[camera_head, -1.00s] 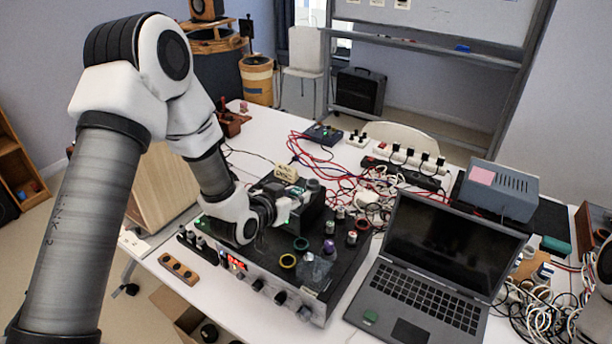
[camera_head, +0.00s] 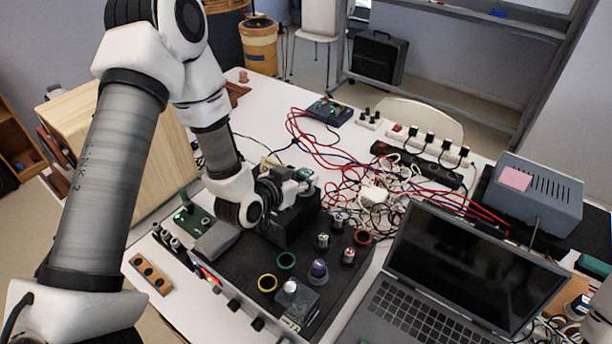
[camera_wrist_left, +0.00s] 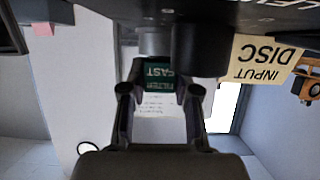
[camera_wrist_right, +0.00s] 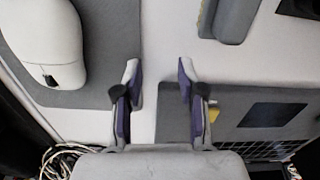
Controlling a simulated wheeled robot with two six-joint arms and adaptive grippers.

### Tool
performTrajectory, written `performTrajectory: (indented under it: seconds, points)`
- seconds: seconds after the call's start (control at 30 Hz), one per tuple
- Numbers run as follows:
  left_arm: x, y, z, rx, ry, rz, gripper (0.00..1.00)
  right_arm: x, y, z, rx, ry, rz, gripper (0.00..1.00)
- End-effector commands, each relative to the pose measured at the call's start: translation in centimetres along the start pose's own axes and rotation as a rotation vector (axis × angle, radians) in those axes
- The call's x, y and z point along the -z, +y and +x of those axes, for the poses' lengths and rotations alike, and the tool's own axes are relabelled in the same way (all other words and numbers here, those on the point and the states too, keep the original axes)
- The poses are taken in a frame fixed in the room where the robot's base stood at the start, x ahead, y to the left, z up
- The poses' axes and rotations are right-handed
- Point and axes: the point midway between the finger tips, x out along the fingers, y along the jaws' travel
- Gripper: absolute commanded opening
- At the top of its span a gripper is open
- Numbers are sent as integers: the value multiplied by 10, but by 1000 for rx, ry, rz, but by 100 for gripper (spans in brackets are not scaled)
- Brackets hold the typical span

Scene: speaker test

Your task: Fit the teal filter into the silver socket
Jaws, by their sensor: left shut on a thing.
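The teal filter (camera_wrist_left: 160,76), with a "FAST FILTER" label, is between the fingers of my left gripper (camera_wrist_left: 158,92), which is shut on it. In the head view the filter (camera_head: 305,174) is a small teal patch at the left gripper (camera_head: 292,184), over the back of the black panel. In the left wrist view a grey cylinder (camera_wrist_left: 154,41), seemingly the silver socket, lines up close to the filter's end. I cannot tell whether they touch. My right gripper (camera_wrist_right: 158,85) is open and empty, with purple finger pads.
A dark cylinder (camera_wrist_left: 201,50) and an "INPUT DISC" label (camera_wrist_left: 266,58) are beside the filter. The black panel (camera_head: 245,262) carries several knobs and coloured rings. Red and white cables (camera_head: 350,178) tangle behind it. A laptop (camera_head: 455,265) stands right. A white mouse (camera_wrist_right: 45,40) is near the right gripper.

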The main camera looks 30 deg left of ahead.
Motion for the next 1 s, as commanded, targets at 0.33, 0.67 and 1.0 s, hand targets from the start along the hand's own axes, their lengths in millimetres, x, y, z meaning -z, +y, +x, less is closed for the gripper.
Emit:
performTrajectory:
  seconds: [0.33, 0.67, 1.0]
  points:
    - [3, -1, 0, 2, 5, 1, 55, 0, 0, -2, 0, 0, 0, 40]
    - [7, -1, -40, 3, 2, -6, 55, 0, 0, -20, 0, 0, 0, 40]
    - [12, -1, -106, 2, -2, 0, 55, 0, -1, -96, 0, 1, 0, 40]
